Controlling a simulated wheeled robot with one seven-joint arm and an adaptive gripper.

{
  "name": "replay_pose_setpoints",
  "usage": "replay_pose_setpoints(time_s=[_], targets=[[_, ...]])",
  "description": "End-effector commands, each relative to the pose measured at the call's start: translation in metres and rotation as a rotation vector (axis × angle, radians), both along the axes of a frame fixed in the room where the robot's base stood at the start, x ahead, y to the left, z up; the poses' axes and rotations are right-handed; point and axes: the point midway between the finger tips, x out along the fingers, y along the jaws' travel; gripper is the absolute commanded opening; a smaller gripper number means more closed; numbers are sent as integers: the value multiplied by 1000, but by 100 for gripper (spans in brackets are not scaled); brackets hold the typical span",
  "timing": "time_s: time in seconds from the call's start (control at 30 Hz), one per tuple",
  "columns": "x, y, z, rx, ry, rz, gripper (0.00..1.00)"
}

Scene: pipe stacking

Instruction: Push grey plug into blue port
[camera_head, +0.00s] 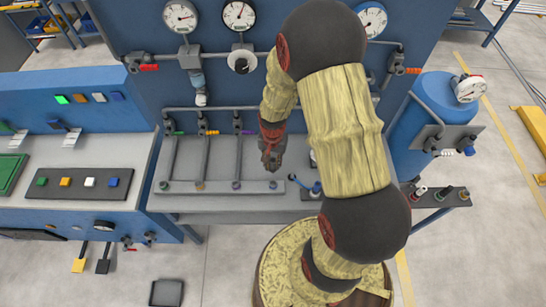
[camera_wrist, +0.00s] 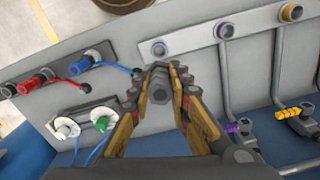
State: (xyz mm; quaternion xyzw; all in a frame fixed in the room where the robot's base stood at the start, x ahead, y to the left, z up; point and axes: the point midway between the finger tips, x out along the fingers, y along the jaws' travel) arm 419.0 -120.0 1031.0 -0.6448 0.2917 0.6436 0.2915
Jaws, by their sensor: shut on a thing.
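My gripper (camera_wrist: 160,78) is shut on a small dark grey plug (camera_wrist: 159,96), seen between the fingers in the wrist view. The blue port (camera_wrist: 158,48) is a round fitting on the light grey rail, just beyond the fingertips in that view. A small gap shows between the plug and the port in the picture; their true distance is hard to tell. In the head view, my gripper (camera_head: 270,160) points down above the bench, near the blue port (camera_head: 272,185) at the rail's right end. The plug cannot be made out there.
Purple (camera_wrist: 225,31) and yellow (camera_wrist: 290,13) ports with pipes stand beside the blue one. Red (camera_wrist: 32,84) and blue (camera_wrist: 78,66) connectors, plus white (camera_wrist: 66,131) and green (camera_wrist: 101,123) ones with thin blue cables, lie to the left. A blue tank (camera_head: 428,115) stands at right.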

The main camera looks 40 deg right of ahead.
Motion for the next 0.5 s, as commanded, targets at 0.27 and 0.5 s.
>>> replay_pose_setpoints(time_s=[0.27,0.5], targets=[[-2,0,-13,0,1,-7,0],[-2,0,-40,0,1,-6,0]])
